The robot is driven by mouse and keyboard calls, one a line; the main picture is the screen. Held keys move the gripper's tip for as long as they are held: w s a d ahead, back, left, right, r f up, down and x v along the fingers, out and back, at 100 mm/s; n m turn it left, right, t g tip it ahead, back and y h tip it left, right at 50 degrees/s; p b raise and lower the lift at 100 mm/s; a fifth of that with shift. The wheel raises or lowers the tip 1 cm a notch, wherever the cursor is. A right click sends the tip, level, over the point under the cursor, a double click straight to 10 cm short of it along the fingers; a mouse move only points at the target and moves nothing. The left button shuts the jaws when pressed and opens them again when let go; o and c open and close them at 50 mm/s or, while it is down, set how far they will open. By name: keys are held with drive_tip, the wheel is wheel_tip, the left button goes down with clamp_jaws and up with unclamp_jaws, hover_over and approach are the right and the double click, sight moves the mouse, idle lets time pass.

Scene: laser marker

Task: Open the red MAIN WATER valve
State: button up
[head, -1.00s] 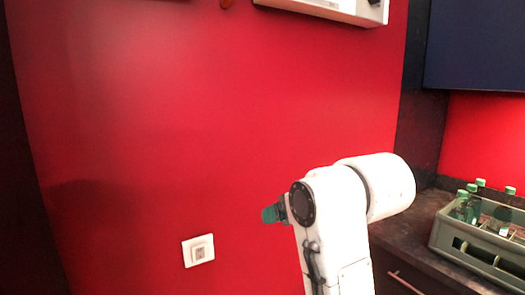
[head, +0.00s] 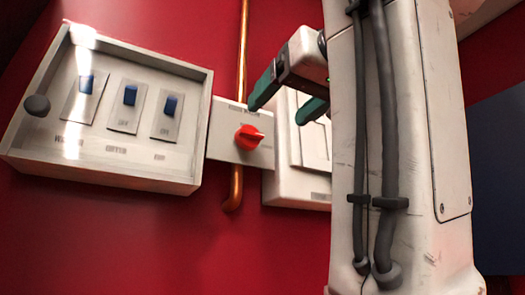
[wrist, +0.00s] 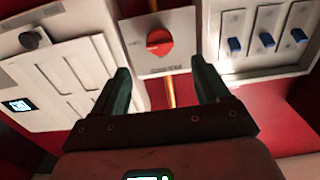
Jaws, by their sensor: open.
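The red valve knob (head: 249,137) sits on a pale square plate (head: 222,130) on the red wall. Its raised grip looks roughly horizontal. The plate's small lettering is too blurred to read. My gripper (head: 276,115) has green fingers, is open and empty, and is up and to the right of the knob in the head view. In the wrist view the knob (wrist: 159,42) shows beyond and between the spread fingertips of my gripper (wrist: 160,72). The fingers appear apart from the knob.
A copper pipe (head: 242,45) runs vertically behind the plate. A framed panel (head: 100,165) with three blue switches and a dark round knob (head: 37,105) stands to the left. A white box (head: 297,190) is close on the right, partly hidden by my arm.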

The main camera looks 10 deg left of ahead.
sight(253, 135)
drive_tip(key=p+x, duration=0.4)
drive_tip(key=x, duration=0.5)
drive_tip(key=shift+x, duration=0.85)
drive_tip(key=shift+f, duration=0.1)
drive_tip(key=c, duration=1)
